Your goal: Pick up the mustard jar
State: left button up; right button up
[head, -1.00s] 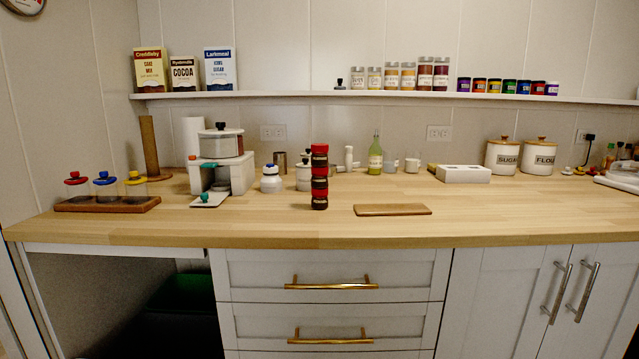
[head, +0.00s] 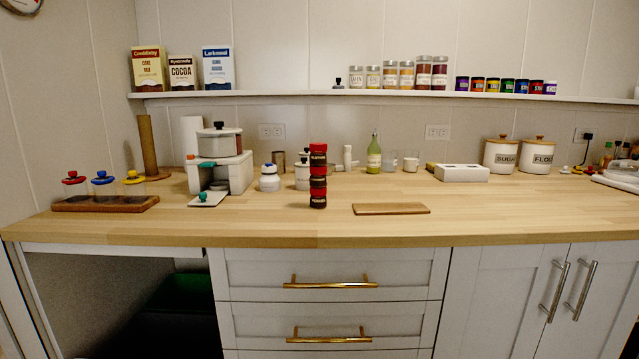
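No jar can be read for certain as mustard. Glass jars with pale lids and yellow, orange and red contents stand in a row on the wall shelf; one with yellow-orange contents (head: 390,76) is near the middle of the row. To their right is a row of small coloured jars with dark lids, including a yellow one (head: 493,85). Their labels are too small to read. On the counter, red-and-dark jars (head: 318,176) are stacked upright in a column. Neither of my grippers is in view.
The wooden counter (head: 480,215) is mostly clear at its front right. A wooden board (head: 391,209) lies there. A white stand with a pot (head: 219,141) is left of the stack. A green-tinted bottle (head: 374,155) and white canisters (head: 538,156) stand at the back. The shelf (head: 290,93) is above.

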aim_at(318, 157)
jog(key=i+j+z, duration=0.25)
jog(key=i, duration=0.2)
jog(key=i+j+z, duration=0.3)
jog(key=i, duration=0.15)
jog(key=l, duration=0.1)
